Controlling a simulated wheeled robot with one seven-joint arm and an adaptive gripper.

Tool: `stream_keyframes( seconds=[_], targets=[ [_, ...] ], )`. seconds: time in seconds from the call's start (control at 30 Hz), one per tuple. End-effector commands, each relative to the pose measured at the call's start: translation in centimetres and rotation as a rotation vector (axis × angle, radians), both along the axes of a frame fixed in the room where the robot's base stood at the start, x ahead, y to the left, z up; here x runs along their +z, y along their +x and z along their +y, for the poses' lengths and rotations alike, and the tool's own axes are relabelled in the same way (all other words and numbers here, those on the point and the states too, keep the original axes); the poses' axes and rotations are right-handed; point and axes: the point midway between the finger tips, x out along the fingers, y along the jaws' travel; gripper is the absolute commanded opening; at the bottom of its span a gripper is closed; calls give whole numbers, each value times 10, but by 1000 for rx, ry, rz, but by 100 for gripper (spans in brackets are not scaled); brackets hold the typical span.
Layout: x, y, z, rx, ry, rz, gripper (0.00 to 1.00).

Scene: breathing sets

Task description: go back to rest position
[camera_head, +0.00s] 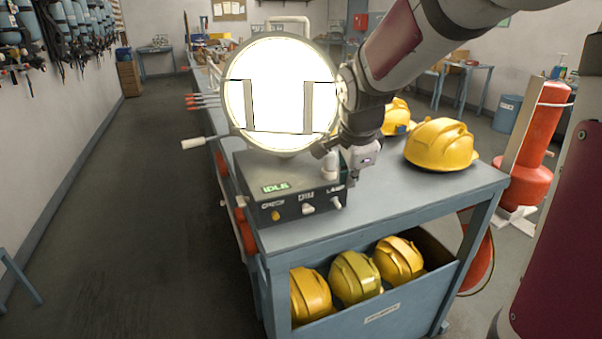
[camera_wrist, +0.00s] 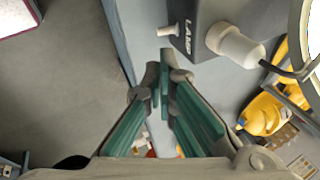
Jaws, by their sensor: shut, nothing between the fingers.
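My gripper shows in the wrist view (camera_wrist: 163,72), with its green-padded fingers drawn together and nothing between them. Its tips are over the edge of the blue-grey bench (camera_head: 420,186), close to the dark control box (camera_head: 290,187). In the head view my arm comes down from the upper right, just right of the large lit round lamp (camera_head: 282,90). The fingers are not clearly visible there. The box's display reads IDLE. A white switch beside the LAMP label shows in the wrist view, apart from the fingers.
A yellow helmet (camera_head: 440,146) sits on the bench, with another partly behind my arm. Several helmets lie in the bin (camera_head: 395,310) below. A red cylinder (camera_head: 535,150) stands at right. Breathing sets (camera_head: 75,30) hang on the left wall.

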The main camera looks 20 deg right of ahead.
Motion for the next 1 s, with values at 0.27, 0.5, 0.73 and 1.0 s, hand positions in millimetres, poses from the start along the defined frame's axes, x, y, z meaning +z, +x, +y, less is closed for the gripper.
stream_keyframes(
  seconds=[0.27, 0.5, 0.73, 1.0],
  targets=[
    [10, -3, -4, -1, 1, 1, 0],
    [9, -3, -4, 0, 0, 1, 0],
    [10, -4, -3, 7, -2, 1, 0],
    [41, -59, 36, 350, -93, 61, 0]
  ],
)
